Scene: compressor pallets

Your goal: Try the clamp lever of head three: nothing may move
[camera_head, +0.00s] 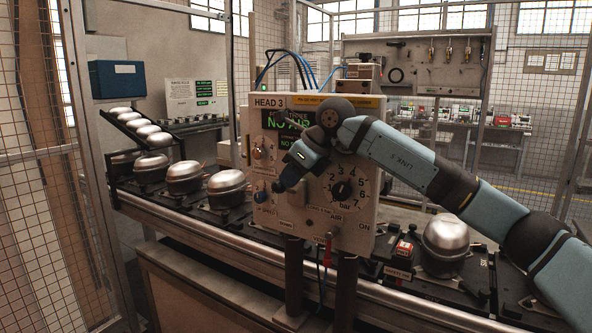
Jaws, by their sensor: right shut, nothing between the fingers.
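The head three panel (367,216) is a cream box marked HEAD 3, standing on two dark posts over the line. Its green display (275,121) reads NO AIR in part, and my arm covers some of it. A round dial marked in bar (343,190) sits right of centre. A blue knob (261,186) and a switch with an orange mark (259,152) are on the left side. A red lever (328,248) hangs at the lower edge; I cannot tell which part is the clamp lever. My right gripper (278,187) is shut and empty in front of the panel, beside the blue knob. My left gripper is out of view.
Several silver compressor domes (227,181) stand on dark pallets along the conveyor (240,246). Another dome (446,236) is to the right of the panel, near a small red-topped box (402,247). Mesh fencing (35,200) stands at the left. Blue hoses rise behind the panel.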

